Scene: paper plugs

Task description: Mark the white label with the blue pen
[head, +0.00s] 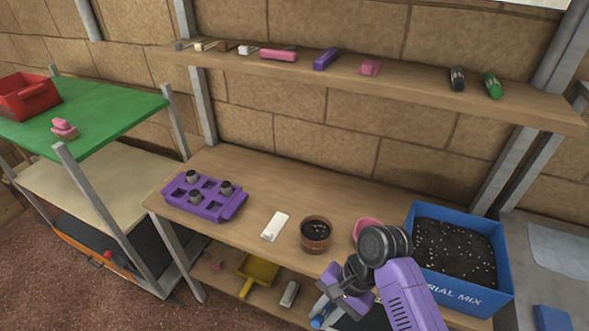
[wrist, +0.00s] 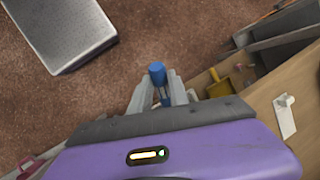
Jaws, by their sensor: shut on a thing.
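The white label (head: 275,226) lies flat on the wooden bench, between the purple tray and the terracotta pot. It also shows at the right of the wrist view (wrist: 285,117), with a small raised piece near one end. My gripper (head: 322,308) is low in front of the bench's front edge, to the right of the label and apart from it. Its fingers (wrist: 157,97) are shut on the blue pen (wrist: 157,73), whose blue end shows between them. The pen also shows partly in the head view (head: 317,322). The rest of the pen is hidden by my gripper.
A purple tray (head: 230,211) with several small pots stands left of the label. A terracotta pot (head: 315,238) and a blue crate of soil (head: 462,291) stand to the right. A yellow dustpan (head: 259,270) lies on the lower shelf. The upper shelf (head: 410,84) holds small items.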

